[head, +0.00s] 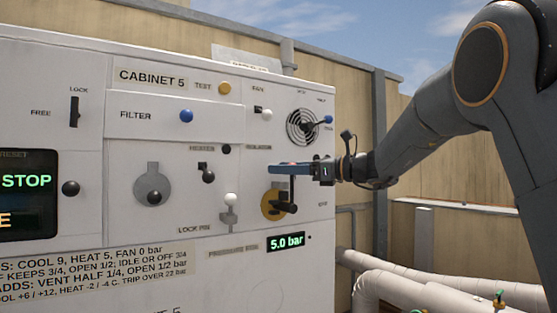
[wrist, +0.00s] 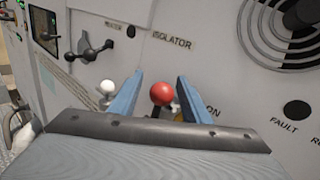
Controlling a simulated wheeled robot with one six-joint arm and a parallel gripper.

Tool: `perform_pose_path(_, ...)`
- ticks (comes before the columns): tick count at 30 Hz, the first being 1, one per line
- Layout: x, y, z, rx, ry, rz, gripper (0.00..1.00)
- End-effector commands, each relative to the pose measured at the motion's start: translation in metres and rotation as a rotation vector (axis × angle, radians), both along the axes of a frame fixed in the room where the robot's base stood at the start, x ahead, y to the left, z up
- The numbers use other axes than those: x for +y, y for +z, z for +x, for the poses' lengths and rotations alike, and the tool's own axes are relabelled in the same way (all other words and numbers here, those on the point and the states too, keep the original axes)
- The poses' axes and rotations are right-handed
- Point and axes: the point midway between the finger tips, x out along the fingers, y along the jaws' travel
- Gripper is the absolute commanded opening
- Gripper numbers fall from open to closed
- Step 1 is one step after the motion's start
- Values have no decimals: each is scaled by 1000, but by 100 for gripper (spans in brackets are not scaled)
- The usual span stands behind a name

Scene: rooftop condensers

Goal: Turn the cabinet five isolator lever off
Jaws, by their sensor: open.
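The cabinet five isolator has a yellow disc (head: 270,203) on the right of the white cabinet front, with a dark lever in front of it. In the wrist view a red ball knob (wrist: 162,94) stands under the ISOLATOR label (wrist: 171,40), left of a partly hidden ON mark (wrist: 213,112). My gripper (head: 278,169) reaches in from the right, just above the disc. In the wrist view my gripper (wrist: 160,92) is open, one blue finger on each side of the red knob, with gaps showing. The lower lever is hidden there.
A white-knobbed lock pin (head: 230,199) is left of the disc; its knob (wrist: 106,87) is left of my fingers in the wrist view. A dark heater lever (head: 207,173), blue fan-side knob (head: 328,119) and 5.0 bar display (head: 286,242) are near. Pipes (head: 450,285) run at lower right.

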Motion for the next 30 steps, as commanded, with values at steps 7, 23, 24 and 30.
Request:
perform_pose_path(7,17,0,7,-1,0,-1,43)
perform_pose_path(23,17,0,7,-1,1,-1,0)
perform_pose_path(24,17,-1,7,-1,1,-1,0)
perform_pose_path(30,16,-1,7,6,1,6,0)
